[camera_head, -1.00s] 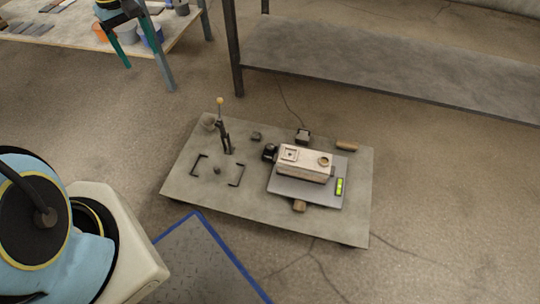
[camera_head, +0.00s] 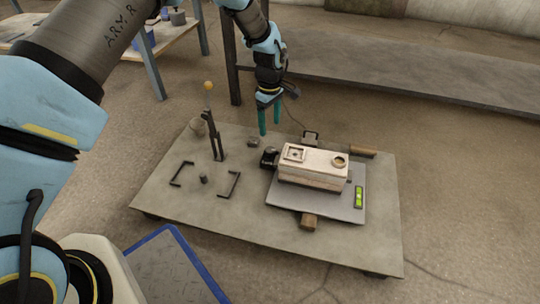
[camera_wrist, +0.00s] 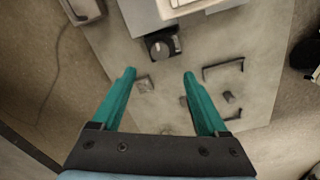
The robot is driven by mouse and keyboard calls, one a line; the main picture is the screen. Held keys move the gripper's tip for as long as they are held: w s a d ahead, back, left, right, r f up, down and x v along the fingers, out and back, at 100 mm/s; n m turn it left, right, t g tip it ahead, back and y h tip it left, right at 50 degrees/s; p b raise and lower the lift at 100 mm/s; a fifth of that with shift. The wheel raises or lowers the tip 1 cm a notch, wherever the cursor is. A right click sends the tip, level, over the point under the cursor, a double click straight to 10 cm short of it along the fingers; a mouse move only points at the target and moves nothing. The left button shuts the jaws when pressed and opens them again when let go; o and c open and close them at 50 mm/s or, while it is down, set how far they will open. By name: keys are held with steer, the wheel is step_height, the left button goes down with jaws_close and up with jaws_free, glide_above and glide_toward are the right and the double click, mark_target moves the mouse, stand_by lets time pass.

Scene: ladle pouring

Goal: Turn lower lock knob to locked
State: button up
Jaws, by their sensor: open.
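A black round knob on a dark block (camera_head: 268,157) sits at the left end of the pale box (camera_head: 312,165) on the low table. In the wrist view the knob (camera_wrist: 162,45) shows a dark round face with a light mark, ahead of my fingertips. I cannot tell whether it is the lower lock knob, or its setting. My gripper (camera_head: 270,128) hangs fingers-down above the far side of the table, open and empty. Its two green fingers (camera_wrist: 159,75) are spread apart in the wrist view, touching nothing.
The low table (camera_head: 165,210) also holds a black upright stand (camera_head: 215,135) with a yellow ball, two black brackets (camera_head: 230,185), a small dark block (camera_head: 253,142) and a grey plate with a green level (camera_head: 359,196). A long bench (camera_head: 400,70) stands behind.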

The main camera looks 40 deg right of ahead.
mark_target(270, 149)
step_height(270, 149, down, 11)
steer(key=b, duration=0.4)
steer(key=shift+r+b, duration=0.1)
steer(key=shift+b, duration=0.3)
jaws_close()
